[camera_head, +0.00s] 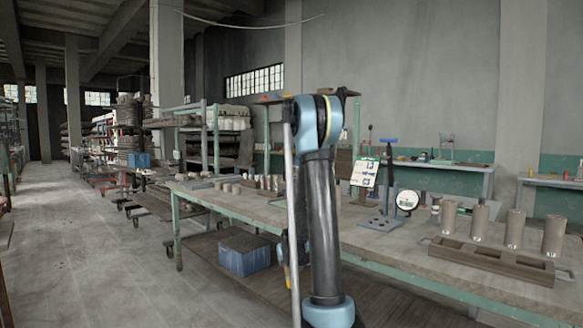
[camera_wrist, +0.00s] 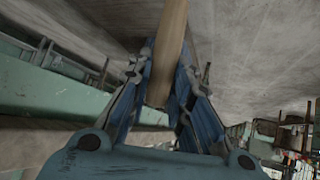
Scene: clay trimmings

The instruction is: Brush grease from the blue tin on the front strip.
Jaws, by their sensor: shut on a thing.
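My gripper (camera_wrist: 165,78) is shut on a long, pale wooden shaft (camera_wrist: 171,40), which shows between the fingers in the wrist view. The shaft runs out past the top edge, so I cannot see its far end or tell whether it carries a brush head. In the head view my upright arm hides most of the gripper. I cannot make out a blue tin or a grease strip with certainty. The workbench (camera_head: 390,243) stands behind and to the right of my arm.
On the bench are a wooden compartment tray (camera_head: 487,258), several metal cylinders (camera_head: 515,228), a round dial gauge (camera_head: 407,200), a stand with a blue top (camera_head: 388,185) and a printed card (camera_head: 364,173). A blue box (camera_head: 243,255) sits on the lower shelf. The floor (camera_head: 95,250) at left is clear.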

